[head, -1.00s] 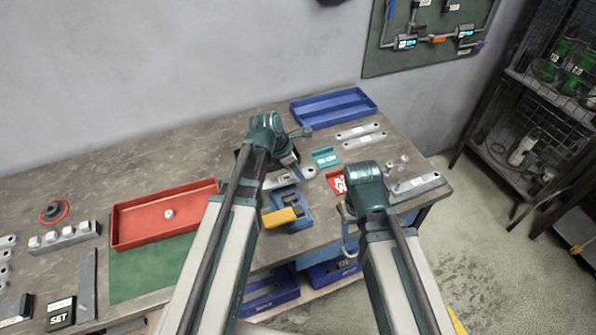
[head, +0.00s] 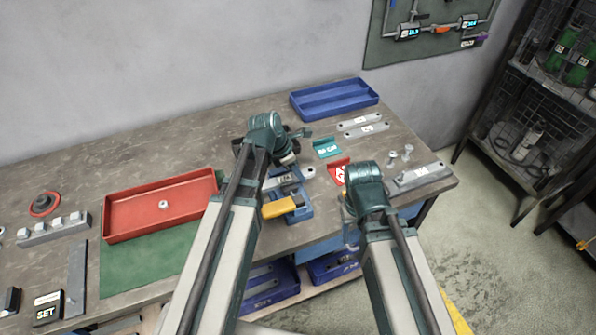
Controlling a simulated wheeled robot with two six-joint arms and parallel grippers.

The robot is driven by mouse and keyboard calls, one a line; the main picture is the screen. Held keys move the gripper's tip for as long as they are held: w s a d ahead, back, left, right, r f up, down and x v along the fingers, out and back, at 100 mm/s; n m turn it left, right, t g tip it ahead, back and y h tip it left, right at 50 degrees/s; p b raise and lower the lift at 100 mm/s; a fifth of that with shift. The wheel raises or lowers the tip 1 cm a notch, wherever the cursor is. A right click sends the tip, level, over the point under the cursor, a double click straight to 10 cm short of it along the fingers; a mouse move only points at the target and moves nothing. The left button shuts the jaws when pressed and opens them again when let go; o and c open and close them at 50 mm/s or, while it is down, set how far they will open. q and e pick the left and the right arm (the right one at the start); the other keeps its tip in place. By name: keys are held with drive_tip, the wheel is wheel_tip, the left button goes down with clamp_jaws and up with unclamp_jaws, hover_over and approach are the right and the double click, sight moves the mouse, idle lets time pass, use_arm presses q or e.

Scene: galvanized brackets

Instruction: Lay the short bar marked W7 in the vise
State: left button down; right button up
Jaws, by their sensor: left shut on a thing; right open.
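A short grey bar (head: 296,178) with a pale label and a hole at its right end lies across the top of the blue vise (head: 301,212). The label is too small to read. The vise has a yellow part at its front left. My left gripper (head: 290,165) is shut on the bar; its fingertips are mostly hidden behind my own wrist. I cannot tell whether the bar rests on the vise or hangs just above it. My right gripper (head: 349,222) is open and empty, to the right of the vise near the bench's front edge.
A teal holder (head: 327,148) and a red holder (head: 338,171) stand right of the vise. Two flat bars (head: 360,126) lie behind them, before a blue tray (head: 335,99). Bolts and a labelled bar (head: 422,177) are at the right. A red tray (head: 125,222) is left.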

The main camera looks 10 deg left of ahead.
use_arm(q)
drive_tip(key=shift+c, duration=2.1)
unclamp_jaws()
drive_tip(key=shift+r, duration=0.15)
drive_tip(key=p+v, duration=1.2)
drive_tip(key=v, duration=0.1)
drive_tip(key=shift+a+r+p, duration=0.2)
drive_tip(key=shift+r+p, duration=0.05)
drive_tip(key=shift+p, duration=0.15)
drive_tip(key=shift+s, duration=0.1)
